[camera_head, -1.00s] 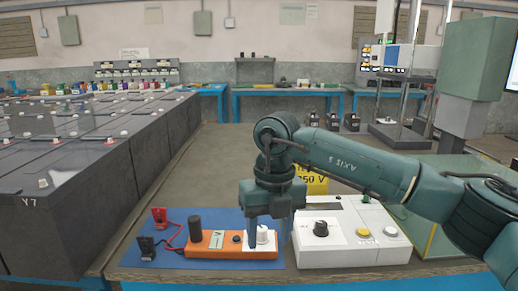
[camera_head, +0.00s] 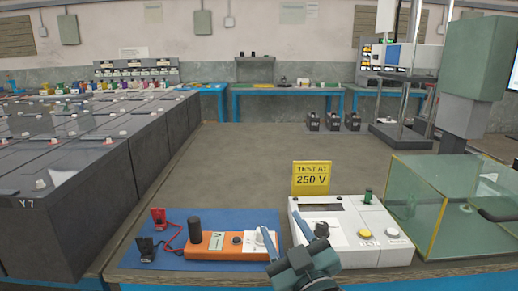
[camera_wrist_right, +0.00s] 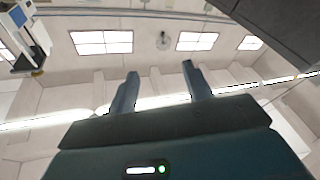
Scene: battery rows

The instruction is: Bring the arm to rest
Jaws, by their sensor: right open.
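My right gripper (camera_head: 282,230) shows at the bottom middle of the head view, in front of the orange tester and the white box. Its two fingers are apart, with nothing between them. In the right wrist view the open fingers (camera_wrist_right: 160,72) stand against a far wall with bright windows. The orange tester (camera_head: 217,244) with a white knob lies on a blue mat (camera_head: 180,263); the gripper partly covers its right end in the picture. I cannot tell the gap between them. My left gripper is not in view.
A white box (camera_head: 345,232) with knob and buttons stands right of the tester, a yellow "TEST AT 250 V" sign (camera_head: 311,178) behind it. A glass-walled case (camera_head: 415,205) is at right. Battery rows (camera_head: 70,215) fill the left. The floor behind the bench is clear.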

